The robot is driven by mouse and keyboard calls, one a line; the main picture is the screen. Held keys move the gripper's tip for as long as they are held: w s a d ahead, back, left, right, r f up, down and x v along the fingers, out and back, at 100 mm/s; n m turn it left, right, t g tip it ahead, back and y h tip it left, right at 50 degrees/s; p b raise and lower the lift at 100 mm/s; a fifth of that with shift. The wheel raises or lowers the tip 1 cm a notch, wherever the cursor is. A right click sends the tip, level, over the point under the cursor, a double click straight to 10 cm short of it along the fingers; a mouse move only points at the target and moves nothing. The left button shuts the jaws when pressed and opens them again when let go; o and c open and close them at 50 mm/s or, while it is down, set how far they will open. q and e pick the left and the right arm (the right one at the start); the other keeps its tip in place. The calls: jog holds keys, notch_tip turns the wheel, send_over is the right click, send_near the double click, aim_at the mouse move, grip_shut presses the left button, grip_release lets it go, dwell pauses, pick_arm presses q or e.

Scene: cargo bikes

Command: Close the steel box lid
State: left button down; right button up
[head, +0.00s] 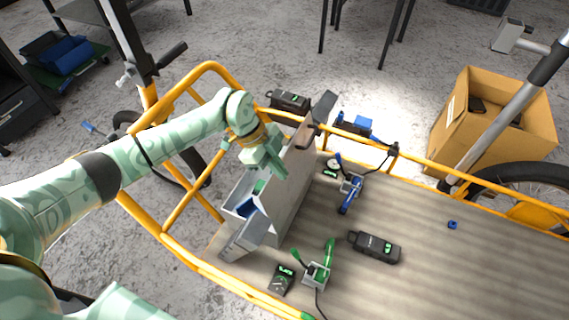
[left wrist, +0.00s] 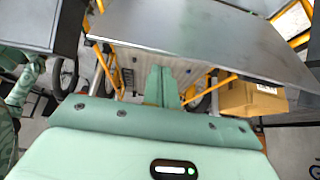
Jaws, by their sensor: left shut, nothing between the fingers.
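The grey steel box (head: 230,245) sits at the left end of the cargo bed, open, with blue and green things inside. Its lid (head: 292,182) stands raised along the right side of the opening. In the left wrist view a large grey steel panel, seemingly the lid (left wrist: 215,38), spans the top. My left gripper (head: 278,170) is shut and empty, at the upper part of the lid on the box side; I cannot tell whether it touches. Its closed fingers show in the left wrist view (left wrist: 161,82). My right gripper is not in view.
The yellow bike frame (head: 180,215) rails the bed. On the bed lie a blue clamp (head: 350,190), a green clamp (head: 318,270), a black device (head: 374,246) and a small meter (head: 282,280). A cardboard box (head: 480,130) stands beyond. The bed's right part is mostly clear.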

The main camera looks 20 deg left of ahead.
pick_arm(q)
jog(key=shift+a+f, duration=0.15)
jog(key=shift+a, duration=0.6)
jog(key=shift+a, duration=0.15)
